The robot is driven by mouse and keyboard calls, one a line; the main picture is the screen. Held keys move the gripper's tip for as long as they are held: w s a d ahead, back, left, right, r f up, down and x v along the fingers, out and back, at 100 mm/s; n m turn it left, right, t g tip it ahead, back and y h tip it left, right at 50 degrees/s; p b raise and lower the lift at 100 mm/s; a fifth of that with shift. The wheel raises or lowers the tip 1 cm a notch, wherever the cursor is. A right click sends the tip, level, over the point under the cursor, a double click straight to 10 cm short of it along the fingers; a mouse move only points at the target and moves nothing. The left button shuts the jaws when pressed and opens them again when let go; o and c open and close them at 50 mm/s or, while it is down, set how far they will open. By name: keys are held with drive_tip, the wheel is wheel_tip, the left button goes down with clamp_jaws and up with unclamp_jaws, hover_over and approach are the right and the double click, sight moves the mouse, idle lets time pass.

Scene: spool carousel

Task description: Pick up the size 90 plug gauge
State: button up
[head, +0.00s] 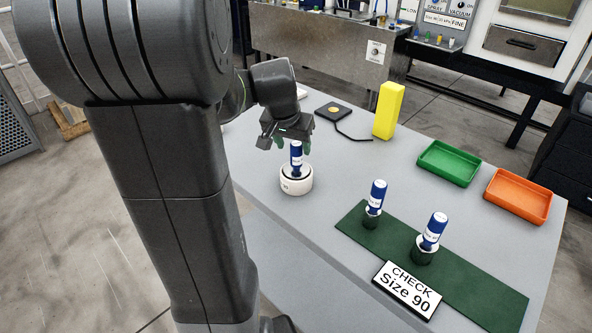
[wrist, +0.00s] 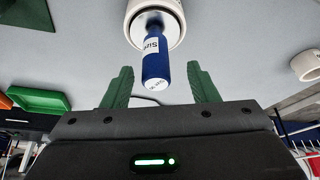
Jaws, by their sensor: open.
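A blue-handled plug gauge (head: 296,158) stands upright in a white ring (head: 296,184) on the grey table; part of a marking shows on the ring. In the wrist view this gauge (wrist: 157,62) lies between and just beyond my green fingertips, and its label is only partly legible. My gripper (head: 292,142) is open and empty, close behind the gauge's top, with a gap on either side of the handle. Two more blue-handled gauges, a left one (head: 377,193) and a right one (head: 434,230), stand on the green mat (head: 470,277). Their size labels are too small to read.
A sign (head: 407,288) reading "CHECK Size 90" stands by the mat. A yellow block (head: 388,110), a green tray (head: 448,162) and an orange tray (head: 518,195) stand farther back. A second white ring (wrist: 307,65) shows at the right of the wrist view.

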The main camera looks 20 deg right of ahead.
sight(298, 155)
drive_tip(key=shift+p+x, duration=0.3)
drive_tip(key=shift+x, duration=2.35)
drive_tip(key=shift+s+d, duration=0.15)
drive_tip(key=shift+d, duration=0.05)
clamp_jaws()
